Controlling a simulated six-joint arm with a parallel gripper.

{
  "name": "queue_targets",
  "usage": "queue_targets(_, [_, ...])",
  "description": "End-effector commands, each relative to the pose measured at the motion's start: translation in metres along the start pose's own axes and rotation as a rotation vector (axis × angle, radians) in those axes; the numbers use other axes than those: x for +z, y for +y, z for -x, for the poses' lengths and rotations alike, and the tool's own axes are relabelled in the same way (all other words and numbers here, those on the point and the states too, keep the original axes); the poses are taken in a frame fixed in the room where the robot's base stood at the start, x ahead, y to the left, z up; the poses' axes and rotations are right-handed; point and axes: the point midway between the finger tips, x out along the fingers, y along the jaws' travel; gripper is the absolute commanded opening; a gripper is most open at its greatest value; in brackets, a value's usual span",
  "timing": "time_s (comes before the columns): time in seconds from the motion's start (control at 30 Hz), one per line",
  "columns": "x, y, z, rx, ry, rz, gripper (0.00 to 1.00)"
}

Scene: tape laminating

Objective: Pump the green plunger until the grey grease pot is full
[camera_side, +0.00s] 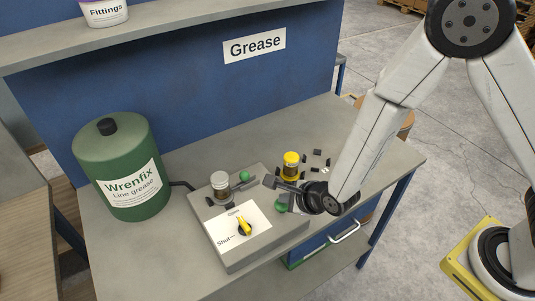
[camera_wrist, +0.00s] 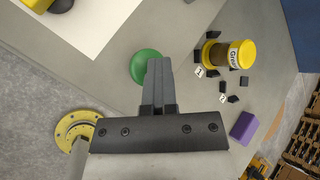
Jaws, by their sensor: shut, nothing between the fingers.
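The grey grease pot (camera_side: 220,187) has a pale grey lid and clear sides with brown grease low inside; its exact level is hard to read. It stands on the grey box (camera_side: 252,249). A round green knob (camera_side: 281,204) is at the box's right side, beside my gripper, and another green knob (camera_side: 244,176) is just right of the grey pot. In the wrist view one green knob (camera_wrist: 145,67) lies beside the fingertips, partly covered by them. My gripper (camera_side: 271,183) is shut and empty, over the box's right side; contact with a knob cannot be told.
A yellow-lidded pot (camera_side: 291,165) stands behind my gripper among small dark pieces. A yellow valve handle (camera_side: 244,226) is on the box's white plate. A green Wrenfix tank (camera_side: 107,146) stands left. A purple block (camera_wrist: 243,128) shows in the wrist view.

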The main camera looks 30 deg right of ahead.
Motion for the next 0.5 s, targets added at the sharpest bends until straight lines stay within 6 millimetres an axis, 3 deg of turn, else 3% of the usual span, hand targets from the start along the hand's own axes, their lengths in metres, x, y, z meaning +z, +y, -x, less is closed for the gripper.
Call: queue_targets(0.5, [0.0024,-0.0026,0.0046,0.002,0.003,0.0,0.0])
